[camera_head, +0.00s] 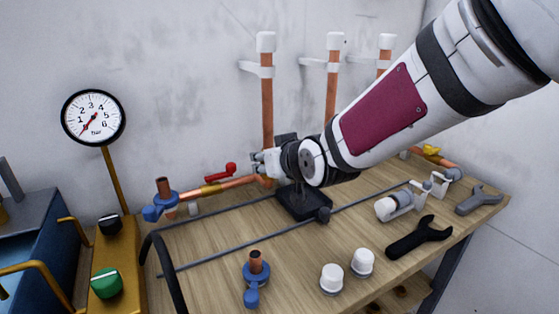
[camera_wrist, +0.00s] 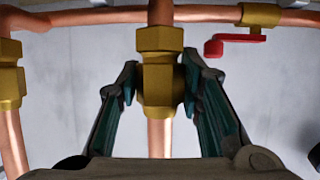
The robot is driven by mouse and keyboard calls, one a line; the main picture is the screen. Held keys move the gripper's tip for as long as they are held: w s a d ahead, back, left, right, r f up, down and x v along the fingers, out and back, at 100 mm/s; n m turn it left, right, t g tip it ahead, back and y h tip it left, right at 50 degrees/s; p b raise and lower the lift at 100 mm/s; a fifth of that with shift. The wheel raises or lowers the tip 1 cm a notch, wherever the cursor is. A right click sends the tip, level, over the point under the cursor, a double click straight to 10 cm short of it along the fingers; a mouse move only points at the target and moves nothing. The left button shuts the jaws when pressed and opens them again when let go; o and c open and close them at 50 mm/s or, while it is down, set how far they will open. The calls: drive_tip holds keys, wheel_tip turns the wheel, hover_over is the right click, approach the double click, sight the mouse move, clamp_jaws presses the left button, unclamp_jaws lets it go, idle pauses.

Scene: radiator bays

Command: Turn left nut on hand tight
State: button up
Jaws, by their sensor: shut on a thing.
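In the wrist view a brass nut (camera_wrist: 159,84) sits on a vertical copper pipe (camera_wrist: 159,137), just below a brass fitting (camera_wrist: 159,39). My gripper (camera_wrist: 160,88) is shut on this nut, with one dark finger on each side. A second brass nut and fitting (camera_wrist: 10,80) show at the left edge of the wrist view, apart from the fingers. In the head view my gripper (camera_head: 264,163) is at the pipework near the wall, and its own wrist hides the nuts. I cannot tell from the views which nut is the left one.
A red lever valve (camera_wrist: 232,40) is close beside the gripper in the wrist view; it also shows in the head view (camera_head: 221,173). Wrenches (camera_head: 420,237), white caps (camera_head: 332,279) and a blue-collared valve (camera_head: 256,272) lie on the wooden bench (camera_head: 220,245). A pressure gauge (camera_head: 93,117) stands left.

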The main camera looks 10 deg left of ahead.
drive_tip(key=shift+w+d+m+h+b, duration=0.2)
drive_tip(key=shift+m+h+b, duration=0.15)
drive_tip(key=shift+b, duration=0.95)
drive_tip(key=shift+s+t+b, duration=0.1)
drive_tip(key=shift+t+b, duration=0.2)
drive_tip(key=shift+b, duration=0.75)
drive_tip(key=shift+a+r+m+h+p, duration=0.25)
drive_tip(key=shift+m+h+p, duration=0.15)
drive_tip(key=shift+p, duration=1.2)
drive_tip(key=shift+s+f+m+t+h+p, duration=0.15)
drive_tip(key=shift+m+h+p, duration=0.2)
drive_tip(key=shift+p, duration=0.9)
drive_tip(key=shift+f+m+t+h+p, duration=0.15)
drive_tip(key=shift+m+h+p, duration=0.15)
drive_tip(key=shift+p, duration=0.9)
drive_tip(key=o, duration=1)
drive_tip(key=shift+r, duration=0.1)
drive_tip(key=p+v, duration=0.4)
drive_tip(key=v, duration=0.6)
